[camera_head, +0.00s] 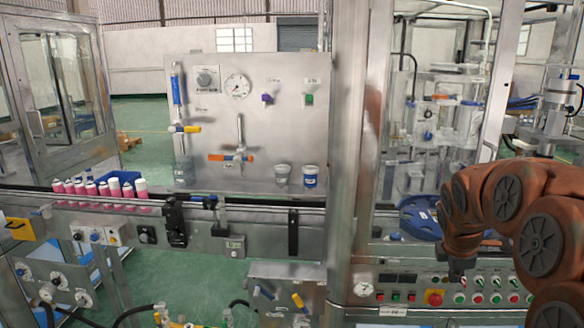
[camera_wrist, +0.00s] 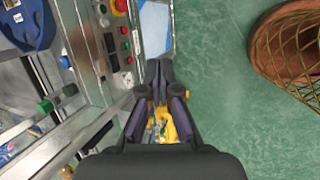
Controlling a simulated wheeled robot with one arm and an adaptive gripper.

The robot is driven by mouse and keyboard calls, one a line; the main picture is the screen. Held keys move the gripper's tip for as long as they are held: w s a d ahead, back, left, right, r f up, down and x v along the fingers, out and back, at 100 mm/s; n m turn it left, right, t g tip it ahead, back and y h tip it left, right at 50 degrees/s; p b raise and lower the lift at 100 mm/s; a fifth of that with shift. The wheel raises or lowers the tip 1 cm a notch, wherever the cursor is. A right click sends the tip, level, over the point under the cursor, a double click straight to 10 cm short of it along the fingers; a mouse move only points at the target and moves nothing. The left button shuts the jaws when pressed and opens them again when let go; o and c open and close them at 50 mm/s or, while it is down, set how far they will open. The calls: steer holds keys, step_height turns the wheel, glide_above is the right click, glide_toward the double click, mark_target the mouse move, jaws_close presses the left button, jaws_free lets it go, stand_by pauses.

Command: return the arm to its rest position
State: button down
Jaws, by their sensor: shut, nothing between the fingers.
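My arm comes in from the right side of the head view, bent, and its dark gripper (camera_head: 458,270) points down in front of the machine's control panel (camera_head: 400,280). In the wrist view my gripper (camera_wrist: 159,68) has its fingertips together and holds nothing. Something yellow (camera_wrist: 168,127) shows through the gap between the finger links, beyond the gripper. The control panel's buttons (camera_wrist: 127,46) lie just left of the fingertips in the wrist view. The fingertips are small and dark in the head view.
A red emergency button (camera_head: 433,298) and several smaller knobs line the panel. A blue round fixture (camera_head: 420,218) sits behind my gripper. Pink cans (camera_head: 103,188) stand on the conveyor at the left. Open green floor (camera_wrist: 218,85) lies right of the gripper in the wrist view.

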steer(key=s+a+f+m+g+y, duration=0.1)
steer(key=s+a+m, duration=0.4)
steer(key=s, duration=0.6)
steer(key=s+a+f+m+g+y, duration=0.1)
steer(key=s+a+f+m+g, duration=0.1)
steer(key=s+a+m, duration=0.3)
steer(key=s+a+f+m+g+y, duration=0.1)
steer(key=s+a+m, duration=0.4)
steer(key=s+a, duration=0.5)
steer(key=s+g, duration=0.1)
steer(key=s, duration=0.8)
steer(key=shift+f+m+y, duration=0.3)
steer(key=shift+f, duration=0.05)
